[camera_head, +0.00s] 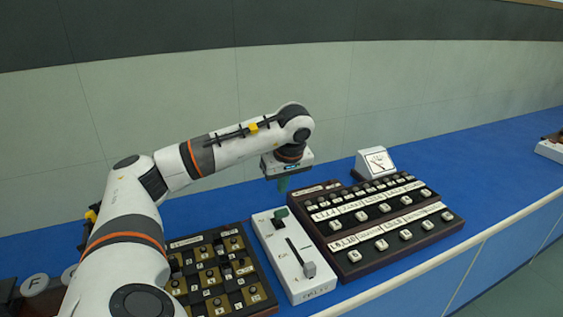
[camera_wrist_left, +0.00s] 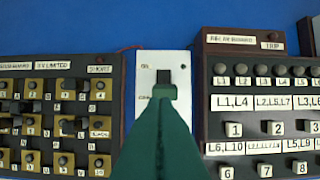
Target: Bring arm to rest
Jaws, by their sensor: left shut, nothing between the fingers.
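My left arm (camera_head: 225,155) reaches in from the left and bends down over the blue bench. My left gripper (camera_head: 283,185) points down above the back end of a white switch box (camera_head: 293,262). In the left wrist view its green fingers (camera_wrist_left: 165,93) are shut with nothing between them. They overlap the view of a dark switch (camera_wrist_left: 163,76) on the white box; whether they touch it I cannot tell. My right gripper is not in view.
A dark panel with brass-coloured switches (camera_head: 240,296) lies left of the white box. A dark panel with white labelled buttons (camera_head: 395,252) lies right. A white meter (camera_head: 375,163) stands behind it.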

